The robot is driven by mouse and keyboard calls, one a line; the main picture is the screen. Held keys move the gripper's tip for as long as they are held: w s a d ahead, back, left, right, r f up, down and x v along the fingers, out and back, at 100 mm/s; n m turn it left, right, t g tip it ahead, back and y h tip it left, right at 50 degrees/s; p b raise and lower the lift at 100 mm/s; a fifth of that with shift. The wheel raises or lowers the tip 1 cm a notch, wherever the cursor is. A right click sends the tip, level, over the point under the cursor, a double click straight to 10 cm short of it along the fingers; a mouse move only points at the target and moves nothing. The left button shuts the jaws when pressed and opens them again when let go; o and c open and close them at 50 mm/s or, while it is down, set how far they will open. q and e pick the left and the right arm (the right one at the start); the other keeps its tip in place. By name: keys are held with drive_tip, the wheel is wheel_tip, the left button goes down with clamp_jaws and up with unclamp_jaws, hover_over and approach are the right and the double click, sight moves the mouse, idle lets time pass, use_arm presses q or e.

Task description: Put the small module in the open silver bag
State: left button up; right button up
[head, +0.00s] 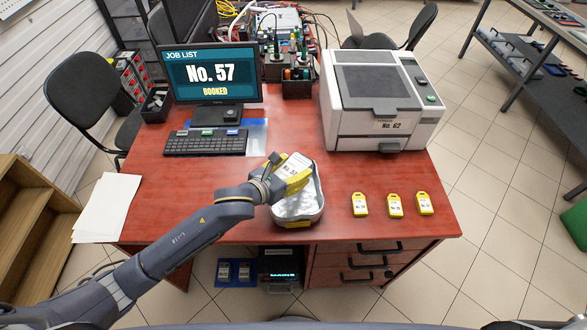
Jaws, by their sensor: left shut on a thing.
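The open silver bag (297,208) stands near the front edge of the red desk, with its shiny inside facing up and some yellow low on its front. My left gripper (278,176) is shut on a small yellow module (294,170) with a pale label. It holds the module over the back part of the bag opening. The label print is too small to read surely. The gripper hides part of the module and the bag's left rim. I cannot tell whether the module touches the bag. My right gripper is not in view.
Several yellow labelled tags (395,205) lie at the desk's front right. A printer (380,100) marked No. 62 stands behind them. A monitor (212,75) reads "No. 57 BOOKED", with a keyboard (205,142) before it. Papers (105,208) lie at the left edge.

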use_arm(q)
drive_tip(key=shift+f, duration=0.55)
drive_tip(key=o, duration=1.6)
drive_tip(key=shift+c, duration=0.2)
drive_tip(key=shift+s+a+r, duration=0.1)
drive_tip(key=shift+s+r, duration=0.05)
drive_tip(key=shift+r, duration=0.5)
drive_tip(key=v, duration=1.1)
drive_tip(key=shift+s+a+r, duration=0.15)
drive_tip(key=shift+s+a, duration=0.05)
drive_tip(key=shift+s, duration=0.05)
